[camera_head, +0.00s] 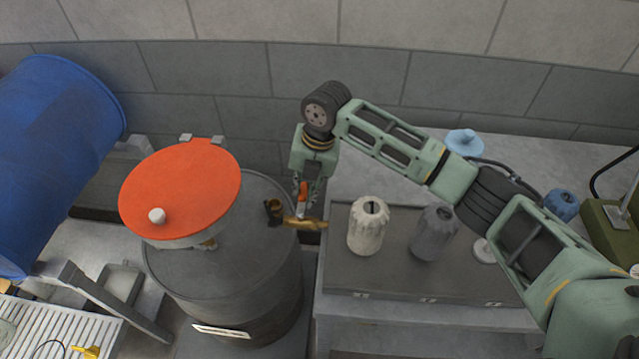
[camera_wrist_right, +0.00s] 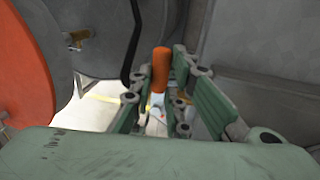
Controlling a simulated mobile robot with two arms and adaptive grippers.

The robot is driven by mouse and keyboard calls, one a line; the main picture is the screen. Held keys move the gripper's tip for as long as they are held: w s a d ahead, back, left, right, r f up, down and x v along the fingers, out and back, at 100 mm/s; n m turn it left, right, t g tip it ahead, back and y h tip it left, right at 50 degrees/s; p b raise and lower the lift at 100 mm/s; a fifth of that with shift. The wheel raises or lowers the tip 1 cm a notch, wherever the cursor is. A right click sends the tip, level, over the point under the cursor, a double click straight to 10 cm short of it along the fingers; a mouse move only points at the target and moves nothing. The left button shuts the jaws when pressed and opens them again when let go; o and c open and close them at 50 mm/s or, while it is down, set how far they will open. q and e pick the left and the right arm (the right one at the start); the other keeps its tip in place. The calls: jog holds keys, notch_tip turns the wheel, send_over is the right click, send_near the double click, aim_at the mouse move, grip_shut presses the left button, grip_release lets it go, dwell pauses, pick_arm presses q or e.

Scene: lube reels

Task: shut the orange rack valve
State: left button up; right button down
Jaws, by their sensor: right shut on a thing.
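The orange valve handle (camera_head: 303,190) is a small upright lever beside the dark grey drum (camera_head: 230,275). A brass tap part (camera_head: 303,224) shows just below it, at the drum's right edge. My right gripper (camera_head: 306,193) points down at the handle and is shut on it. In the right wrist view the orange handle (camera_wrist_right: 160,68) stands upright between the two green fingers (camera_wrist_right: 162,92). The fingers partly hide the handle in the head view, and its lower end is hard to make out. My left gripper is not in view.
A round orange reel (camera_head: 185,187) with a white knob stands over the drum. A blue drum (camera_head: 50,150) lies on a rack at the left. White (camera_head: 368,226) and grey (camera_head: 434,232) ribbed containers stand on a dark tray (camera_head: 350,280) to the right.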

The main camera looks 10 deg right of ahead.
jog(key=shift+w, duration=0.1)
jog(key=c, duration=1.7)
grip_release()
jog(key=shift+d, duration=0.1)
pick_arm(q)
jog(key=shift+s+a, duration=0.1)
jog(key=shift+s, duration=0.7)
pick_arm(e)
jog(key=shift+o, duration=0.2)
jog(key=shift+r, duration=0.4)
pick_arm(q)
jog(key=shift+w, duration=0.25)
pick_arm(e)
notch_tip(320, 180, up, 11)
jog(key=d, duration=0.2)
jog(key=shift+s, duration=0.4)
jog(key=shift+d+f, duration=0.1)
